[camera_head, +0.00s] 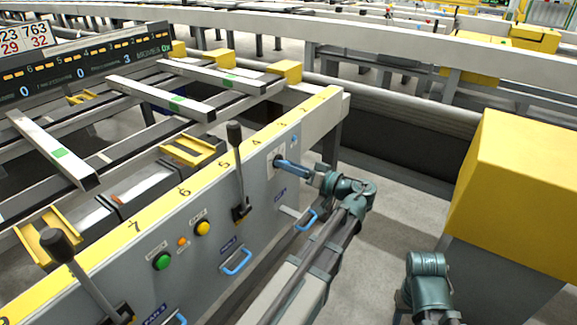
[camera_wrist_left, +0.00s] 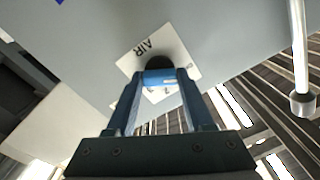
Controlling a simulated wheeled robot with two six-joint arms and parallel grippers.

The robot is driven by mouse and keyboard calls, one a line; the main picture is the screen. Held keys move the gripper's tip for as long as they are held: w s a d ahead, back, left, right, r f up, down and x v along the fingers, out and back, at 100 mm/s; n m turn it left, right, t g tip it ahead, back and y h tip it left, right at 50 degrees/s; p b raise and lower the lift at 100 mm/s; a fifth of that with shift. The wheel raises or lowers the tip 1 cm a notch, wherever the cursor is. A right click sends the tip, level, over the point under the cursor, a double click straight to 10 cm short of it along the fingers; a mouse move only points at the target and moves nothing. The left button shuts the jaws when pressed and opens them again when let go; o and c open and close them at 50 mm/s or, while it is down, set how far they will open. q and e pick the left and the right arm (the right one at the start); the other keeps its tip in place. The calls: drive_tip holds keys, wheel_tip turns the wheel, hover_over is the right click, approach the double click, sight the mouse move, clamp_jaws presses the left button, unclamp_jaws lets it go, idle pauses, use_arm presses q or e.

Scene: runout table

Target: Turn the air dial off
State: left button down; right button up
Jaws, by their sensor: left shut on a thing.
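The air dial (camera_wrist_left: 160,65) is a dark round knob on a white plate marked AIR (camera_wrist_left: 130,62), on the grey front panel. In the head view the plate (camera_head: 275,158) sits near the panel's right end. My left gripper (camera_head: 281,163) reaches it from the right. In the wrist view my left gripper (camera_wrist_left: 158,78) has its two blue fingers shut on the dial, which is partly hidden between them. The dial's pointer setting cannot be read. My right gripper is not clearly in view; a teal joint of my other arm shows at the bottom right.
Black-knobbed levers (camera_head: 236,135) and (camera_head: 62,245) stand along the panel. A green button (camera_head: 162,261), a yellow button (camera_head: 202,228) and blue handles (camera_head: 237,262) are on its face. A yellow block (camera_head: 520,190) stands at the right. Grey floor is open between.

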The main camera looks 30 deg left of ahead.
use_arm(q)
drive_tip(key=shift+c, duration=1.4)
unclamp_jaws()
drive_tip(key=shift+d, duration=0.1)
drive_tip(key=s+d, duration=0.1)
drive_tip(key=d, duration=1.2)
drive_tip(key=shift+d, duration=0.35)
drive_tip(key=shift+s, duration=0.1)
